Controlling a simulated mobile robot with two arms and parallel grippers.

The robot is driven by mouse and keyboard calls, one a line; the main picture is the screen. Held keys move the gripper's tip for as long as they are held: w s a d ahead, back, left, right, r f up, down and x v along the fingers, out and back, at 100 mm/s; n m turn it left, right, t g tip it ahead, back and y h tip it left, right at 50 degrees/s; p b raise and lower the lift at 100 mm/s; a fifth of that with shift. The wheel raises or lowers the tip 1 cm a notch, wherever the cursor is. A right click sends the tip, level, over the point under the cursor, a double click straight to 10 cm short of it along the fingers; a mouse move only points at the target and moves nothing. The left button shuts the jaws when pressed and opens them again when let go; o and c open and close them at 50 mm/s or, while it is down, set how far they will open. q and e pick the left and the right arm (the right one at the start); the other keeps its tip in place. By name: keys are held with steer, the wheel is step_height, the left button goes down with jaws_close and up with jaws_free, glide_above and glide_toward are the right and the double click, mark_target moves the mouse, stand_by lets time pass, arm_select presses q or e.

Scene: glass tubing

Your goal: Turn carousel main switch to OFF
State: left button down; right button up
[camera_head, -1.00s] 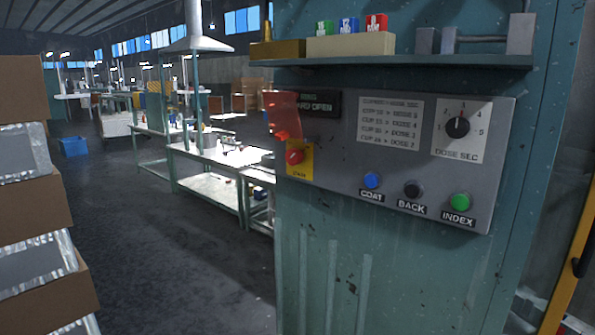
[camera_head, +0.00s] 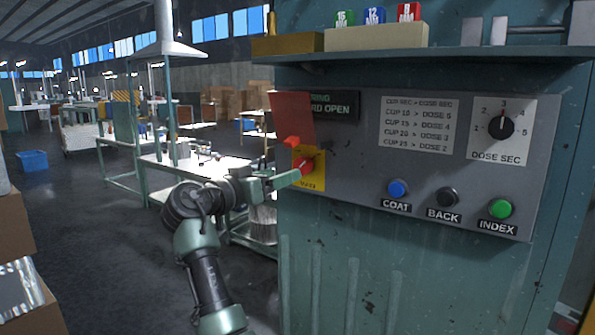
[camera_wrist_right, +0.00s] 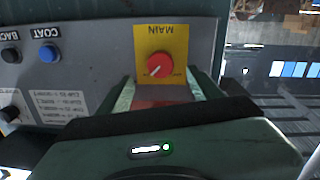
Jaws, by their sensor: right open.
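The main switch is a red round knob (camera_head: 307,164) on a yellow plate (camera_head: 318,183) at the left end of the grey control panel. In the right wrist view the knob (camera_wrist_right: 159,65) appears upside down under the label MAIN, with a pale pointer line lying diagonally. My right gripper (camera_head: 299,174) is at the knob from the left in the head view. In the wrist view its open fingers (camera_wrist_right: 165,92) lie on either side, just short of the knob; contact cannot be told. A red flap (camera_head: 292,115) stands raised above the knob. My left gripper is out of view.
Blue COAT (camera_head: 397,188), black BACK (camera_head: 448,197) and green INDEX (camera_head: 500,209) buttons sit to the right, with a dose dial (camera_head: 501,127) above. A shelf (camera_head: 400,54) juts out over the panel. Open floor lies to the left.

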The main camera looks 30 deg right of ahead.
mark_target(300, 167)
steer(key=p+x, duration=0.2)
steer(key=x, duration=0.4)
steer(key=shift+w+d+r, duration=0.1)
steer(key=shift+d, duration=0.05)
steer(key=shift+w+d, duration=0.3)
steer(key=shift+d, duration=0.25)
steer(key=c, duration=1.4)
